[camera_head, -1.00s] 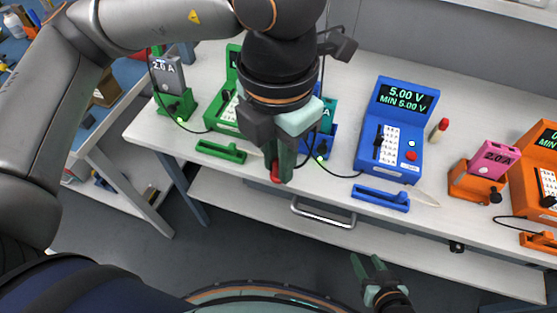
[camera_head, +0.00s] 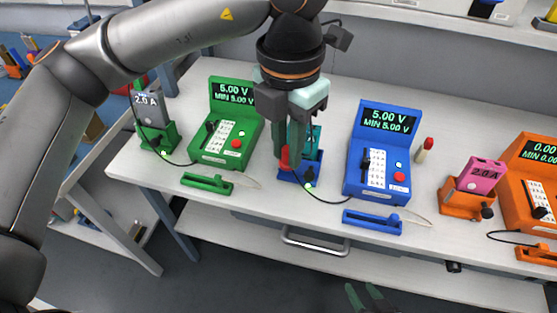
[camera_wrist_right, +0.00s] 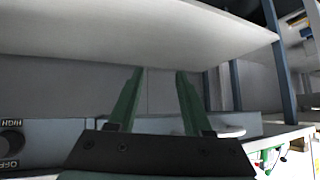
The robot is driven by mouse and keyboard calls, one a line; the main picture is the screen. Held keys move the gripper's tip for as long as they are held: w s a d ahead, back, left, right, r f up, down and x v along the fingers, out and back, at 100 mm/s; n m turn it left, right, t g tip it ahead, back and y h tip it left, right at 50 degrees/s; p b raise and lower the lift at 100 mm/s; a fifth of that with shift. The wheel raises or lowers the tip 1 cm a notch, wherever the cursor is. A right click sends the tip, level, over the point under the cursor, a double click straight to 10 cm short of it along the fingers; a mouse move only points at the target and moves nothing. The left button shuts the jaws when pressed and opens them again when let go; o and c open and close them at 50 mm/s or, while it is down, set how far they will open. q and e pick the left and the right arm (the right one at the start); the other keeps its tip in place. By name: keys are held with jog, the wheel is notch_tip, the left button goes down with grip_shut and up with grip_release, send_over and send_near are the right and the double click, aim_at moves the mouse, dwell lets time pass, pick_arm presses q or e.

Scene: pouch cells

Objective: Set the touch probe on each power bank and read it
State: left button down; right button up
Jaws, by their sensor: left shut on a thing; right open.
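My left gripper (camera_head: 291,150) is shut on a small red thing (camera_head: 285,158), mostly hidden between its fingers. It is at the blue dock (camera_head: 303,178), in front of a teal power bank (camera_head: 314,142) that it partly covers. Whether the red thing touches the dock or bank I cannot tell. A grey power bank (camera_head: 151,109) stands in the green dock (camera_head: 158,140), and a pink power bank (camera_head: 482,174) in the orange dock (camera_head: 466,204). The green tester (camera_head: 226,130) and blue tester (camera_head: 381,150) show 5.00 V. My right gripper (camera_wrist_right: 157,100) is open and empty, below the table front.
The orange tester (camera_head: 538,178) reads 0.00. Green (camera_head: 207,183), blue (camera_head: 372,221) and orange (camera_head: 537,254) holders lie along the front, with thin cables nearby. A red-topped marker-like thing (camera_head: 424,150) stands right of the blue tester. The table (camera_head: 345,92) is clear at the back.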

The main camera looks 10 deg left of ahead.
pick_arm(q)
jog(key=w+d+p, duration=0.1)
jog(key=w, duration=0.4)
jog(key=w+p, duration=0.2)
jog(key=w, duration=0.3)
jog(key=w+d+p, duration=0.1)
jog(key=w+p, duration=0.1)
jog(key=w, duration=0.3)
jog(key=shift+w+d+f, duration=0.15)
jog(key=shift+w+d, duration=0.15)
jog(key=shift+d, duration=0.05)
jog(key=shift+w+f, duration=0.1)
jog(key=shift+f+g+p, duration=0.4)
jog(key=shift+f+p, duration=0.05)
jog(key=shift+f, duration=0.75)
jog(key=shift+w+f+g, duration=0.2)
jog(key=shift+f+g, duration=0.2)
jog(key=shift+f, duration=0.85)
jog(key=shift+s+f, duration=0.1)
jog(key=shift+f, duration=0.45)
